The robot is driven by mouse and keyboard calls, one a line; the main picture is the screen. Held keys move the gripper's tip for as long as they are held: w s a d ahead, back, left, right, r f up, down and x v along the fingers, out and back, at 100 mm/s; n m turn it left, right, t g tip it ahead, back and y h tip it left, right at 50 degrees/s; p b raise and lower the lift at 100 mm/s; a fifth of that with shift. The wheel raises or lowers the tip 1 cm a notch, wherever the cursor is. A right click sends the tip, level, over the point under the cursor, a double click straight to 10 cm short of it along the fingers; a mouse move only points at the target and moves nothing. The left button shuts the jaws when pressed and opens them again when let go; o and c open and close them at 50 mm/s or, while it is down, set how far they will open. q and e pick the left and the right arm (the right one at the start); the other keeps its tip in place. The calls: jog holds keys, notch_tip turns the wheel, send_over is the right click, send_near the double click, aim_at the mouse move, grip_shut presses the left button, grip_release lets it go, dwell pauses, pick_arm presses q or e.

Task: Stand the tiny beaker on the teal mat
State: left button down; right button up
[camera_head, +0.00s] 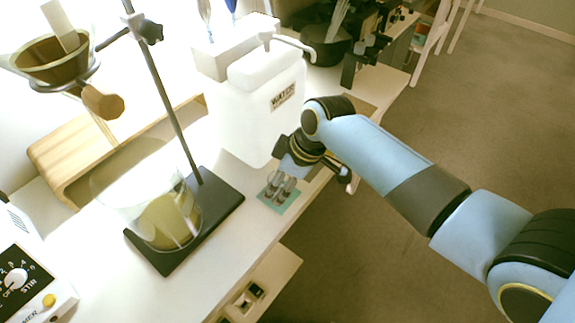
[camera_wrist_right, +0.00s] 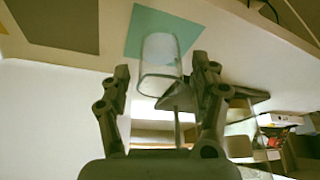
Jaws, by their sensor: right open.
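The tiny beaker (camera_wrist_right: 160,50) is small, clear glass. In the right wrist view it overlaps the edge of the teal mat (camera_wrist_right: 148,22), just beyond my fingertips. In the head view the teal mat (camera_head: 282,207) lies near the bench's front edge, below my right gripper (camera_head: 280,186). The beaker is hard to tell from the finger ends there. In the right wrist view my right gripper (camera_wrist_right: 162,83) is open, its fingers apart on either side of the beaker's near end, with no clear contact. The beaker looks upright, but its contact with the mat is unclear. My left gripper is out of view.
A white water container (camera_head: 255,105) stands close behind my right gripper. A dark stand base (camera_head: 222,195) carries a large glass beaker (camera_head: 165,215) to the left. The bench drops off just right of the mat.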

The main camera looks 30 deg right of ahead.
jog(key=p+v, duration=0.1)
jog(key=v, duration=1)
jog(key=s+d+f+m+h, duration=0.1)
jog(key=s+d+f+m, duration=0.1)
jog(key=s+f, duration=0.35)
jog(key=s+d+f+m+g+h, duration=0.1)
jog(key=s+d+f+m, duration=0.1)
jog(key=f, duration=0.7)
jog(key=s+d+f+m, duration=0.1)
jog(key=s+d+f, duration=0.1)
jog(key=s+f, duration=0.35)
jog(key=s+f+m, duration=0.1)
jog(key=s+f, duration=0.3)
jog(key=s, duration=0.3)
jog(key=s+f+m+h, duration=0.1)
jog(key=s+f, duration=0.4)
jog(key=s, duration=0.3)
jog(key=s+d+f+m+g, duration=0.1)
jog(key=s+f, duration=0.3)
jog(key=s, duration=0.3)
jog(key=shift+s+f+h, duration=0.2)
jog(key=shift+s+h, duration=0.05)
jog(key=shift+h, duration=0.15)
jog(key=shift+d+f, duration=0.1)
jog(key=shift+f, duration=0.05)
notch_tip(320, 180, down, 10)
jog(key=b, duration=1)
jog(key=shift+s+f, duration=0.15)
jog(key=shift+s, duration=0.3)
